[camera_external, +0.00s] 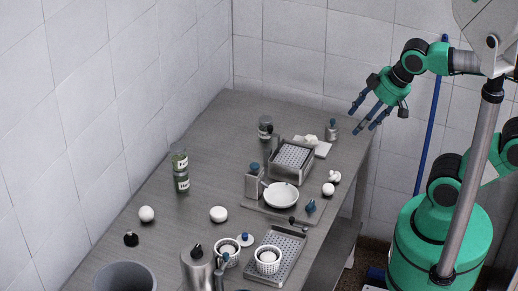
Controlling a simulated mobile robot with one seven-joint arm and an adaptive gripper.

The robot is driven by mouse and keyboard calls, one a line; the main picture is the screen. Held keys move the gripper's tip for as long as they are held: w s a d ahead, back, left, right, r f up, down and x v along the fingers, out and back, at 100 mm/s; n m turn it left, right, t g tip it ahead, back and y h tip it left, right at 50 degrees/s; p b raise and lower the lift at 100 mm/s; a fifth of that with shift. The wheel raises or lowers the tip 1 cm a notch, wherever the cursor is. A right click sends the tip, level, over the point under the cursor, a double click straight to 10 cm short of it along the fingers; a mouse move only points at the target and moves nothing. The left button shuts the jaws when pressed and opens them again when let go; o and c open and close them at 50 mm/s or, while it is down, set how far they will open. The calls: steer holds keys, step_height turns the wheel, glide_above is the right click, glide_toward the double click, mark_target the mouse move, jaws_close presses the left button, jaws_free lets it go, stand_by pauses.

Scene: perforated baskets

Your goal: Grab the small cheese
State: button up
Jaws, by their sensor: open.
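Several white, rounded pieces stand on the grey table, and I cannot tell for sure which is the small cheese. One white piece (147,214) is at the left, and a flatter one (218,214) is near the middle. Another small white piece (328,189) lies near the right edge, with a lumpy white one (334,177) just behind it. My gripper (364,119) is open and empty, with its fingers spread down and left. It is above the table's far right corner, apart from all the white pieces.
Two white perforated baskets (267,262) stand at the front, one on a perforated metal tray (287,242). A metal box (291,161), a white pan (281,195) and stacked jars (181,180) stand farther back. A metal bottle (197,268) is in front. The table's left middle is mostly clear.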

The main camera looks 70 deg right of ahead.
steer(key=w+d+f+m+g+y, duration=0.1)
steer(key=w+d+f, duration=0.2)
steer(key=d+f, duration=0.3)
steer(key=w+d+f+m+g, duration=0.1)
steer(key=w+d+f, duration=0.3)
steer(key=f, duration=0.8)
steer(key=w+d+f+m+g+y+b, duration=0.1)
steer(key=w+d+f+g, duration=0.2)
steer(key=d+f, duration=0.5)
steer(key=shift+w+f+y, duration=0.3)
steer(key=shift+w+f, duration=0.3)
steer(key=shift+f, duration=0.2)
steer(key=b, duration=0.2)
glide_above(330, 185)
steer(key=d, duration=0.2)
steer(key=x, duration=0.4)
steer(key=s+d+x, duration=0.1)
steer(key=x, duration=0.1)
steer(key=shift+w+f, duration=0.1)
steer(key=shift+f, duration=0.45)
steer(key=shift+x, duration=0.75)
